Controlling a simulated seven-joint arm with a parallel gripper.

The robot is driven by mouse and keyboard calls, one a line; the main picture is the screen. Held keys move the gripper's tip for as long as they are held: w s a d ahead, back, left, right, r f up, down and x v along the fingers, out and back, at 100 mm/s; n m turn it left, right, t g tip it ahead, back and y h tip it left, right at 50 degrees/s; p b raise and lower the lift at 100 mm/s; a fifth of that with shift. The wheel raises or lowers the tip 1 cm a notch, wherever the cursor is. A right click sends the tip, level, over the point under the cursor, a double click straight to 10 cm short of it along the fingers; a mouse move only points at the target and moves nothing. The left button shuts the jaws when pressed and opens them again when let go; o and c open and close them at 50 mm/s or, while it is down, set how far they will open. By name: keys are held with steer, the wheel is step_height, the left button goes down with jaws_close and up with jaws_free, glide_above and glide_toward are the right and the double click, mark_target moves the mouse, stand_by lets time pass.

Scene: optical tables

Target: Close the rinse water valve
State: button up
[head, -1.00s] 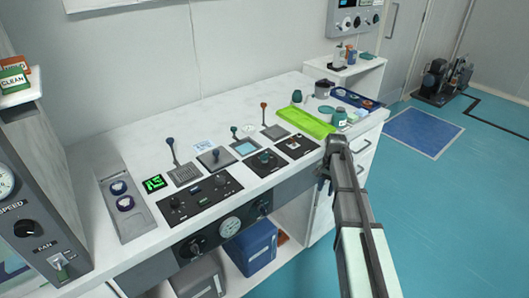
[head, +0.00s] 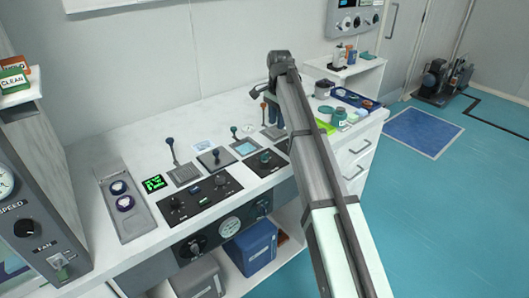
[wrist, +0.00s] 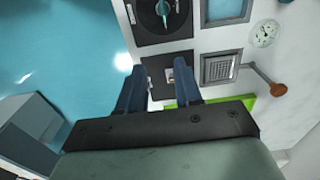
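No label reading "rinse water" is legible, so I cannot tell which control is the valve. A teal turning handle (head: 265,157) sits on a dark square plate on the bench top; it also shows at the top of the wrist view (wrist: 164,8). My gripper (head: 272,122) hangs above the right part of the bench, behind that handle in the head view. In the wrist view its two blue fingers (wrist: 160,72) are apart with nothing held. Below and between them is a small dark plate with a pale label (wrist: 174,76).
A lever with an orange-brown knob (wrist: 278,89) stands close to my gripper. A blue-knobbed lever (head: 170,143) and a black control box (head: 200,198) are further left. A green tray (head: 324,127) and several small containers lie to the right.

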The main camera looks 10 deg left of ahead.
mark_target(264, 156)
steer(key=s+a, duration=0.2)
steer(key=a, duration=0.2)
step_height(264, 156, down, 13)
steer(key=shift+w+f, duration=0.1)
stand_by(0.4)
jaws_close()
stand_by(0.5)
